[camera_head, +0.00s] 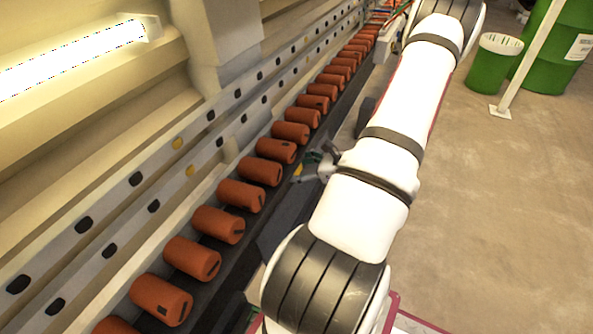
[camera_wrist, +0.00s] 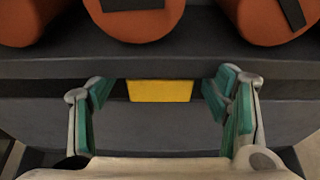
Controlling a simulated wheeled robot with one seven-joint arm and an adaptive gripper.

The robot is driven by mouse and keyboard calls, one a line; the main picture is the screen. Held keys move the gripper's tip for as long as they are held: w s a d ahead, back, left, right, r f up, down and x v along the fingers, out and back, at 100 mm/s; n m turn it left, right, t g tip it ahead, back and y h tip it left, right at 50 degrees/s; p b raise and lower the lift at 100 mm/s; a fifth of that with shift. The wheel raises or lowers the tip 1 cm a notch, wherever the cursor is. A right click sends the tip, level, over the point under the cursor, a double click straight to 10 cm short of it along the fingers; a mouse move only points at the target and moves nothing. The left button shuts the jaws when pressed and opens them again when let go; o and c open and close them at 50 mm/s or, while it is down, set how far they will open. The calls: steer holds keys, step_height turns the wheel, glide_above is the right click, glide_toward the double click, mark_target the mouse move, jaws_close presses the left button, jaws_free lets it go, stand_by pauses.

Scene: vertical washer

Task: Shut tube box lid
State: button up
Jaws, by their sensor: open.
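My gripper (camera_wrist: 160,86) is open in the wrist view, with its two teal-padded fingers apart. Between and beyond the fingers is a yellow rectangular patch (camera_wrist: 160,91) on a dark grey panel (camera_wrist: 160,130). I cannot tell whether the fingers touch the panel. In the head view my gripper (camera_head: 312,165) is at the dark side of the roller line, partly hidden by my arm. A dark flat panel (camera_head: 280,225) slants outward below it there. No part is clearly recognisable as the tube box lid, and I cannot tell whether it is open or shut.
A long row of orange rollers (camera_head: 241,195) runs along the machine, just above the dark panel. A metal rail with holes (camera_head: 190,165) lies behind them. Green drums (camera_head: 553,50) and a green bin (camera_head: 495,65) stand at the upper right. The brown floor at right is mostly clear.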

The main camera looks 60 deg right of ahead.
steer(key=shift+w+f, duration=0.15)
steer(key=shift+w, duration=0.15)
steer(key=shift+c, duration=0.6)
